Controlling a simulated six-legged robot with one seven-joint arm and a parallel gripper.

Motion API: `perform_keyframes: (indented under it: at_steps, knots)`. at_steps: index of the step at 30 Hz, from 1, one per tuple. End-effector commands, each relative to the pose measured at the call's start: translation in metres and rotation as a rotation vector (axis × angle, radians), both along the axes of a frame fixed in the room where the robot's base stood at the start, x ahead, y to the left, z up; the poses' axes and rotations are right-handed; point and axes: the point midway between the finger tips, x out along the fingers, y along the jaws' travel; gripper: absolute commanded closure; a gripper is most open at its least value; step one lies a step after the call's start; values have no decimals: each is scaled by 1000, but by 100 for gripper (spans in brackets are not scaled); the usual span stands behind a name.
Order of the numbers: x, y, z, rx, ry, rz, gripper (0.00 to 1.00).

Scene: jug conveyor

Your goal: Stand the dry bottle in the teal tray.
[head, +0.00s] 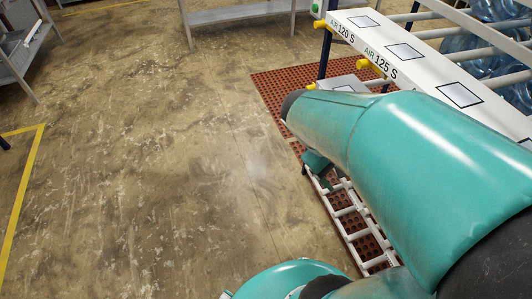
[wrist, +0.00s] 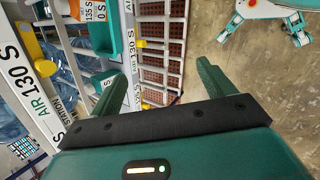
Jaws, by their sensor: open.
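My gripper (wrist: 160,82) is open in the wrist view, with two green fingers spread apart and nothing between them. In the head view my teal arm covers much of the right side. A teal bin-like thing (wrist: 108,36) shows at the upper left of the wrist view, beyond the left finger; I cannot tell whether it is the teal tray. Clear blue jugs (head: 485,38) sit behind rails at the upper right of the head view. I cannot tell which bottle is the dry one.
A white labelled panel (head: 408,62) with "AIR 120 S" and "AIR 125 S" and yellow knobs runs along the right. A red-brown perforated mat (head: 285,88) lies beneath a white ladder-like frame (head: 352,215). A grey table (head: 235,14) stands behind.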

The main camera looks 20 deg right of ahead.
Motion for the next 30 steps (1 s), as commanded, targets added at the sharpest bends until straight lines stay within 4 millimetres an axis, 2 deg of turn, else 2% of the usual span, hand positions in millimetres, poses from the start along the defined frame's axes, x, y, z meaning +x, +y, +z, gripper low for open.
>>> perform_keyframes:
  at_steps: [1, 6, 9, 12, 17, 30]
  knots:
    - [7, 23, 10, 47, -103, 6, 19]
    - [25, 98, 40, 255, -410, 18, 19]
    - [30, 137, 60, 379, -558, 29, 19]
    - [30, 164, 76, 474, -654, 35, 19]
    - [30, 180, 86, 535, -711, 36, 19]
    - [30, 179, 86, 535, -710, 35, 19]
